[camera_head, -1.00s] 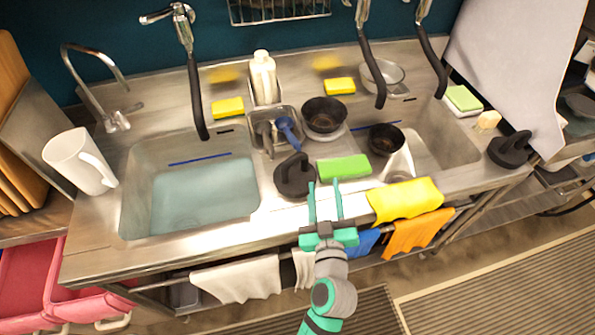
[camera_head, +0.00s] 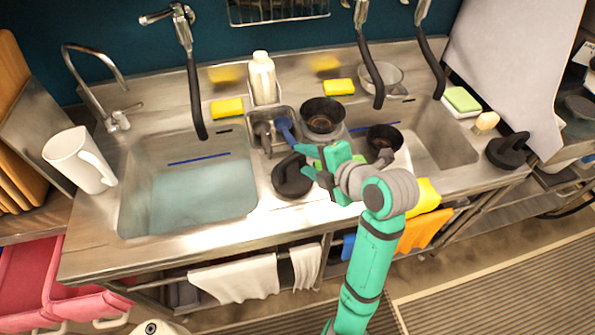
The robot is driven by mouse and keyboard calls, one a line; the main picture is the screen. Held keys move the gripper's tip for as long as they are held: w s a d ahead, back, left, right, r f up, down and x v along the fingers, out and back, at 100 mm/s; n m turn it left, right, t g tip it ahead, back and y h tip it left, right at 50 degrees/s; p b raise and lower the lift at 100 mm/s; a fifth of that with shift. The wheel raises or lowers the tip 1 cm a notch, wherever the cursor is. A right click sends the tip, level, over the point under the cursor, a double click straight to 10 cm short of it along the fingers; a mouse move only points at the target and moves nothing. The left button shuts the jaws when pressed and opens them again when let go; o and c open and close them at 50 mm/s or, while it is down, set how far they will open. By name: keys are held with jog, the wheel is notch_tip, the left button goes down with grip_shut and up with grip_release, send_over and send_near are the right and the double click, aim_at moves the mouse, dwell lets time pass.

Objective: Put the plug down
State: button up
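The black round plug (camera_head: 290,181) with its raised handle rests on the steel counter, on the ledge to the right of the water-filled left sink. My gripper (camera_head: 301,160) points left, at the plug's right side. Its two teal fingers look apart, one behind and one in front of the handle's level. I cannot tell if they touch the handle. A second black plug (camera_head: 508,151) lies at the counter's right end, away from my gripper.
The left sink (camera_head: 240,207) holds water. A small caddy (camera_head: 268,145) with a blue-handled tool and black bowls (camera_head: 323,116) stand behind my gripper. My arm hides part of a green sponge and a yellow cloth (camera_head: 427,194).

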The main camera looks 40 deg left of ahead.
aim_at(296, 157)
jog(key=shift+s+r+n, duration=0.1)
jog(key=shift+n, duration=0.2)
jog(key=shift+a, duration=0.2)
jog(key=x, duration=0.5)
jog(key=shift+d+f, duration=0.1)
jog(key=shift+f, duration=0.15)
jog(key=shift+s+x, duration=0.2)
jog(key=shift+x, duration=1.1)
jog(key=shift+s+x, duration=0.15)
jog(key=shift+x, duration=1.15)
jog(key=shift+f, duration=0.15)
grip_shut()
